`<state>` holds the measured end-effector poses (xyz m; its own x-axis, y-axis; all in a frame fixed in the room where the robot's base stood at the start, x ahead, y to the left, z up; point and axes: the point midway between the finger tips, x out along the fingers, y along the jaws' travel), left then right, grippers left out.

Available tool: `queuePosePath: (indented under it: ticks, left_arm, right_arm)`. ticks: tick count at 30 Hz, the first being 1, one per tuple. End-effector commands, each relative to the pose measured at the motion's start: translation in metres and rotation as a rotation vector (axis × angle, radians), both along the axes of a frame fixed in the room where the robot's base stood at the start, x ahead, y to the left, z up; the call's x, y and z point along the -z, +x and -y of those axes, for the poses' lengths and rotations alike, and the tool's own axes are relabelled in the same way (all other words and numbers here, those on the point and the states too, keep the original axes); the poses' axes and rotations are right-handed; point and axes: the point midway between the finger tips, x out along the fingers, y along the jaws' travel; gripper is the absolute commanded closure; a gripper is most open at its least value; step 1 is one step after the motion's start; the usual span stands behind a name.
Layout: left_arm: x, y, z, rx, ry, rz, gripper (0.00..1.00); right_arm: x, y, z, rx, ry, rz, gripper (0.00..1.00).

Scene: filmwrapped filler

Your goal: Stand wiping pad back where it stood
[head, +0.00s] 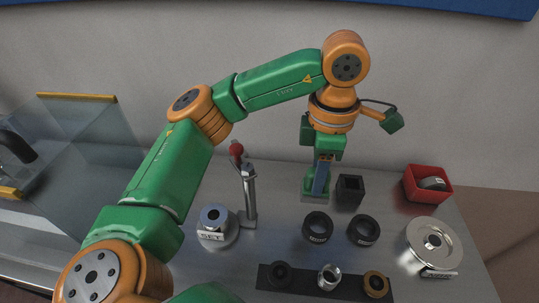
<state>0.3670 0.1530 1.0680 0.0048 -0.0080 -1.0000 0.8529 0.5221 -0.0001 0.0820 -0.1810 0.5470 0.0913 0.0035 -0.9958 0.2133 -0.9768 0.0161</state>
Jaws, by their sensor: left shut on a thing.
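The gripper hides the pad's upper part. My right gripper is not in view.
A black square holder (349,190) stands close right of the pad. Two black rings (318,227) lie in front. A red bin (427,184) and silver disc (434,243) are at right. A lever post (248,195) stands left. A dark strip (325,289) with ringed parts lies in front.

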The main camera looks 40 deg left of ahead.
Motion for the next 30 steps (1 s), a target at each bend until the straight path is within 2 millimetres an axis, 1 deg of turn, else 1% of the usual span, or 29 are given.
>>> queuePosePath:
  ticks: [1,3,7,9,12,14,17,19,22,24,30]
  left_arm:
    - [0.005,0.005,-0.013,-0.01,-0.001,-0.007,1.0]
    - [0.016,0.014,-0.034,-0.011,-0.001,-0.009,1.0]
    - [0.038,0.032,-0.074,-0.011,0.0,-0.01,1.0]
    - [0.062,0.038,-0.086,-0.007,-0.001,-0.009,1.0]
    - [0.076,0.044,-0.099,-0.004,0.001,-0.006,1.0]
    - [0.08,0.047,-0.104,-0.004,0.001,-0.006,1.0]
    - [0.092,0.051,-0.115,-0.004,0.003,-0.007,1.0]
    - [0.105,0.051,-0.115,0.0,0.003,-0.009,1.0]
    - [0.12,0.051,-0.114,0.001,0.002,-0.005,1.0]
    - [0.124,0.052,-0.114,0.001,0.003,-0.003,1.0]
    - [0.126,0.052,-0.114,0.001,0.003,-0.002,1.0]
  right_arm:
    - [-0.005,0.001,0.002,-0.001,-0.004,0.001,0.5]
    - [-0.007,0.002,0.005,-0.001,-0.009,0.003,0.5]
    - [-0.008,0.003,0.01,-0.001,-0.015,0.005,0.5]
    - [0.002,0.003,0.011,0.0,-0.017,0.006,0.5]
    - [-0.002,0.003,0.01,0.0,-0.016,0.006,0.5]
    - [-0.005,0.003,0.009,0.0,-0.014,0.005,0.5]
    - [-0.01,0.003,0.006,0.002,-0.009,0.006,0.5]
    - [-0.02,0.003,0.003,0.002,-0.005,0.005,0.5]
    - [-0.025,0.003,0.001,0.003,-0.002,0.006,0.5]
    - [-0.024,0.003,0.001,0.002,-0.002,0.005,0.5]
    - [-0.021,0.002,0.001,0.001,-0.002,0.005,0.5]
